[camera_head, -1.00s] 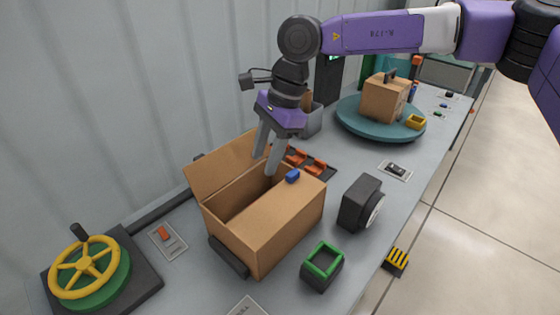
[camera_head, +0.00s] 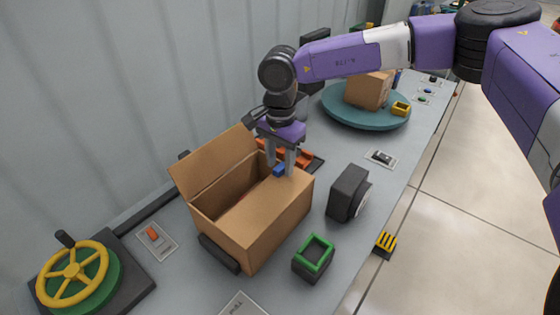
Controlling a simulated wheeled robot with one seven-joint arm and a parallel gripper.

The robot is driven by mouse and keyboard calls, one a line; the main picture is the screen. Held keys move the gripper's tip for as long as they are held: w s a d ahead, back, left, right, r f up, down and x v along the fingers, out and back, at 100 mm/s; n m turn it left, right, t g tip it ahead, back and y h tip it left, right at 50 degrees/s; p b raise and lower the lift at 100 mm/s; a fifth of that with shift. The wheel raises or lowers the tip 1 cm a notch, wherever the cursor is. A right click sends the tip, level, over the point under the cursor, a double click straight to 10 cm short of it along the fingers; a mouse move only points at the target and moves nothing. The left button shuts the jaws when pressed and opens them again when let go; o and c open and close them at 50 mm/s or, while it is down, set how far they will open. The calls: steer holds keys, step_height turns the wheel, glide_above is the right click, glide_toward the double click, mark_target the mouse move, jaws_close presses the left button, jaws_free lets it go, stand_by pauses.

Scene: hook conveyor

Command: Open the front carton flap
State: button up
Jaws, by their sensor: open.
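The open-topped brown carton (camera_head: 275,228) stands on the grey bench left of the middle. Its back flap (camera_head: 212,165) stands up, tilted outward. Its front flap (camera_head: 262,212) lies flat over the near part of the opening. A small blue tab (camera_head: 279,170) sits at the right end of the front flap. My gripper (camera_head: 281,171) points down over the carton's right end, with its open fingers around or just beside the blue tab. I cannot tell whether the fingers touch it.
A yellow handwheel (camera_head: 73,272) stands at the left. A green-rimmed block (camera_head: 314,258) and a dark dial box (camera_head: 348,193) stand near the bench's front edge. Orange parts (camera_head: 292,152) lie behind the carton. A turntable (camera_head: 345,112) with another carton (camera_head: 369,89) is farther back.

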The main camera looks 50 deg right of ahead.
steer(key=shift+f, duration=0.35)
jaws_close()
stand_by(1.2)
